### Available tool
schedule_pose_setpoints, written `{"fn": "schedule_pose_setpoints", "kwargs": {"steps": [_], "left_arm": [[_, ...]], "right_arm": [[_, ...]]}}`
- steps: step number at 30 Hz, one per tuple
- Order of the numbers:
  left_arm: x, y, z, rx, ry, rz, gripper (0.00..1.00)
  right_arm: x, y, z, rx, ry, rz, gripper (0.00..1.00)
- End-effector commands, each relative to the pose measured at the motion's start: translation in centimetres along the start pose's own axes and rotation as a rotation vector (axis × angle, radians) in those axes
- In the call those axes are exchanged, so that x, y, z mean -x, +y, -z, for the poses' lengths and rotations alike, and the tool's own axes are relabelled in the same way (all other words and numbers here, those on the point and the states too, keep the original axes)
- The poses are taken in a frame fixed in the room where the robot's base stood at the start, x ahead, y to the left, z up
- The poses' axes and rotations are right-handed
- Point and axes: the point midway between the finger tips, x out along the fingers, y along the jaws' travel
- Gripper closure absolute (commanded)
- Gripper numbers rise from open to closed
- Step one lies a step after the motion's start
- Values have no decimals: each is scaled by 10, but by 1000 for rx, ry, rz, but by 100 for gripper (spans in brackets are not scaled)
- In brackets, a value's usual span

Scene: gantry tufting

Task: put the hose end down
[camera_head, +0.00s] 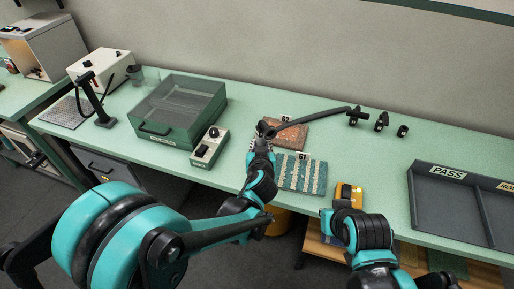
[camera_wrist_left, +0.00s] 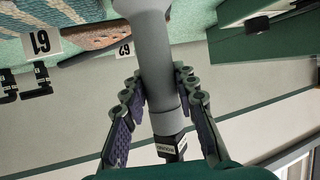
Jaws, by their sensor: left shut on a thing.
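The hose end shows as a grey tube (camera_wrist_left: 155,60) in the left wrist view, with a small printed label near its lower end. In the head view it is a dark wand (camera_head: 310,119) slanting right and away over the bench. My left gripper (camera_wrist_left: 158,100) is shut around it, one finger on each side. In the head view the left gripper (camera_head: 264,131) is at the wand's near end, above the tufted samples. I cannot tell whether the wand touches the bench. My right arm is at lower right in the head view; its fingers are not clearly seen.
Several small black fixtures (camera_head: 382,121) stand at the back. A green lidded box (camera_head: 180,105), a switch box (camera_head: 209,147) and a PASS tray (camera_head: 428,205) flank them.

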Motion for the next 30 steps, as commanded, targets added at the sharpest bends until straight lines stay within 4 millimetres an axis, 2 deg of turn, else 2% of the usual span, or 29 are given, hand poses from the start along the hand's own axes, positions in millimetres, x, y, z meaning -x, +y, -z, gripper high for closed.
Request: {"fn": "schedule_pose_setpoints", "kwargs": {"steps": [1, 2, 13, 14, 16, 27, 30], "left_arm": [[-2, 2, -12, -1, 0, 0, 100], [-1, 2, -13, 0, 1, 0, 100], [-2, 2, -15, 1, 0, 2, 100], [-2, 2, -16, 1, 0, 2, 69], [-1, 2, -15, 1, 0, 2, 51], [0, 2, -11, 1, 0, 1, 51], [11, 3, -9, -1, 0, -1, 51]], "right_arm": [[-8, 0, -6, 0, 0, 0, 100], [-9, 0, -6, 0, 0, 0, 100], [-10, 0, -7, 0, 0, 0, 100], [-10, 0, -7, 0, 0, 0, 100], [-9, 0, -6, 0, 0, 0, 100], [-6, 0, -4, 0, 0, 0, 100], [-3, 0, -2, 0, 0, 0, 100]]}}
